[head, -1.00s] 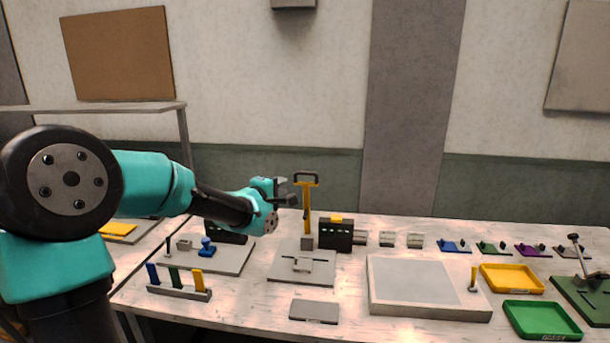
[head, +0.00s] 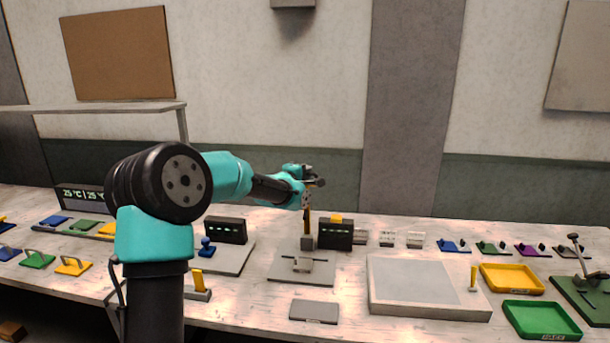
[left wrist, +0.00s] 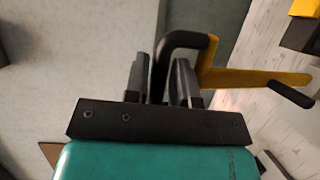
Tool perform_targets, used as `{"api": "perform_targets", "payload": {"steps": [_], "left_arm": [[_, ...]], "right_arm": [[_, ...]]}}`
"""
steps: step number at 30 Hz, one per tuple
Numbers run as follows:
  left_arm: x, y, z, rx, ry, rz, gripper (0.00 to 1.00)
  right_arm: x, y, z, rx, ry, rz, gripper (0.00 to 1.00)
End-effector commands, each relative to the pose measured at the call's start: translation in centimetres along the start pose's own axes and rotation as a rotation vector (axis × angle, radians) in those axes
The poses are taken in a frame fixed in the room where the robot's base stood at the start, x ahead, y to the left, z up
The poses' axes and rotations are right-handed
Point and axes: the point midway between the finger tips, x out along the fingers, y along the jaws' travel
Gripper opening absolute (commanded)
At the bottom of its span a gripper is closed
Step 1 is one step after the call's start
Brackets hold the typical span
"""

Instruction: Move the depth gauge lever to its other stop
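A yellow lever (head: 308,222) with a black grip stands up from a small grey block on a grey plate (head: 300,277), near the table's middle. In the head view my left gripper (head: 316,182) covers the lever's top. In the left wrist view the lever's black grip (left wrist: 182,38) passes between the two fingers of my left gripper (left wrist: 161,78), which sit close on both sides and look shut on it. The yellow arm of the lever (left wrist: 250,76) runs off to the right there. No label shows which lever is the depth gauge. My right gripper is not in view.
A black box (head: 335,236) stands close right of the lever, another black box (head: 226,230) to its left. A green plate (head: 590,298) with a dark-knobbed lever (head: 578,255) lies far right. Yellow (head: 512,279) and green trays (head: 541,320) are beside it.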

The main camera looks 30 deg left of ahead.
Motion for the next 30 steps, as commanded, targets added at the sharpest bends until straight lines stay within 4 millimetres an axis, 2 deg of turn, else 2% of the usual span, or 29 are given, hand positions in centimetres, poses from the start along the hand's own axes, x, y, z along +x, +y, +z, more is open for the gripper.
{"api": "perform_targets", "payload": {"steps": [8,15,16,30], "left_arm": [[0.08,0.01,0.0,0.0,0.0,0.0,0.24],[0.06,0.01,0.0,0.0,0.0,0.0,0.01],[0.06,0.01,0.0,0.0,0.0,0.0,0.0],[0.14,-0.03,0.46,0.003,-0.005,0.006,0.0]], "right_arm": [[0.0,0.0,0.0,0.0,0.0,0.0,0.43],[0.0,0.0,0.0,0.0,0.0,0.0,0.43],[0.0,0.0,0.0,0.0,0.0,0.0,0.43],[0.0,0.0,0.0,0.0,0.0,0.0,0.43]]}}
